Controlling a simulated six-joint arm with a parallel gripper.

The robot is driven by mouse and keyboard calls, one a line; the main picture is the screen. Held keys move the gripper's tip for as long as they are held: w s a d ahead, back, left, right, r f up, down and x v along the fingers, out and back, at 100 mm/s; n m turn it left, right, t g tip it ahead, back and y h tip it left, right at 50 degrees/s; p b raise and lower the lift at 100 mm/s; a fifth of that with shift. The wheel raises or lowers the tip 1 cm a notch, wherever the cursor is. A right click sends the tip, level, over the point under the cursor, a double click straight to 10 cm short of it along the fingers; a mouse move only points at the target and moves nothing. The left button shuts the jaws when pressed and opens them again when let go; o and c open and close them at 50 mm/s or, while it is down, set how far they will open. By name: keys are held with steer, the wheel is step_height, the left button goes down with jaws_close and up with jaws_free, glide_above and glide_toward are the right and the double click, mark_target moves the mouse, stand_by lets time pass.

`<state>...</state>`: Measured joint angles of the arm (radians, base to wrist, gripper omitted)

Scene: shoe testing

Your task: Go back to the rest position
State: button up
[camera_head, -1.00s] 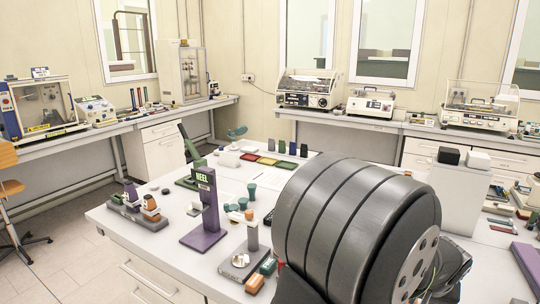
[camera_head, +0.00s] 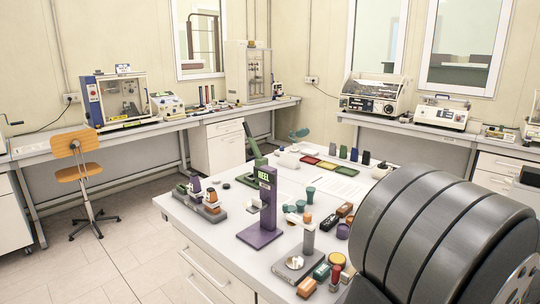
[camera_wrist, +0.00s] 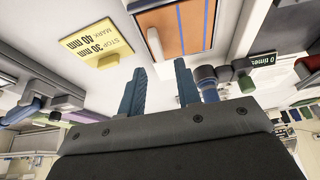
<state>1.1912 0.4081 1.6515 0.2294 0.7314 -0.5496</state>
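My gripper (camera_wrist: 160,78) shows in the wrist view with its two blue fingers apart. Nothing is held between them. Beyond the fingers are a pale surface and an orange panel with blue stripes (camera_wrist: 182,32). In the head view my dark rounded arm part fills the lower right, and my gripper is not seen there. The wrist view is tilted, so I cannot tell how high my gripper is above the table.
The white table (camera_head: 200,232) carries a purple HEEL stand (camera_head: 266,205), a grey-based device (camera_head: 300,262), small cups and coloured blocks. In the wrist view, a yellow STOP/MARK sign (camera_wrist: 97,45) and a dark blue cylinder (camera_wrist: 207,78) are near the fingers. An orange chair (camera_head: 80,172) stands on the open floor.

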steer(key=shift+f, duration=0.4)
step_height(320, 180, down, 2)
steer(key=shift+s+a+f, duration=0.1)
steer(key=v, duration=1.2)
steer(key=x, duration=1.2)
steer(key=shift+f, duration=0.4)
steer(key=r, duration=0.5)
steer(key=shift+s+r, duration=0.15)
steer(key=shift+s, duration=0.15)
steer(key=s+r, duration=0.6)
steer(key=s, duration=0.5)
steer(key=w+f, duration=0.2)
steer(key=w, duration=0.1)
steer(key=w+f, duration=0.2)
steer(key=w, duration=0.2)
steer(key=w+f, duration=0.2)
steer(key=w, duration=0.1)
steer(key=shift+w+f, duration=0.15)
steer(key=shift+w, duration=0.2)
steer(key=shift+w+f, duration=0.25)
steer(key=shift+f, duration=0.75)
steer(key=shift+w+f, duration=0.2)
steer(key=shift+f, duration=0.75)
steer(key=shift+f, duration=0.1)
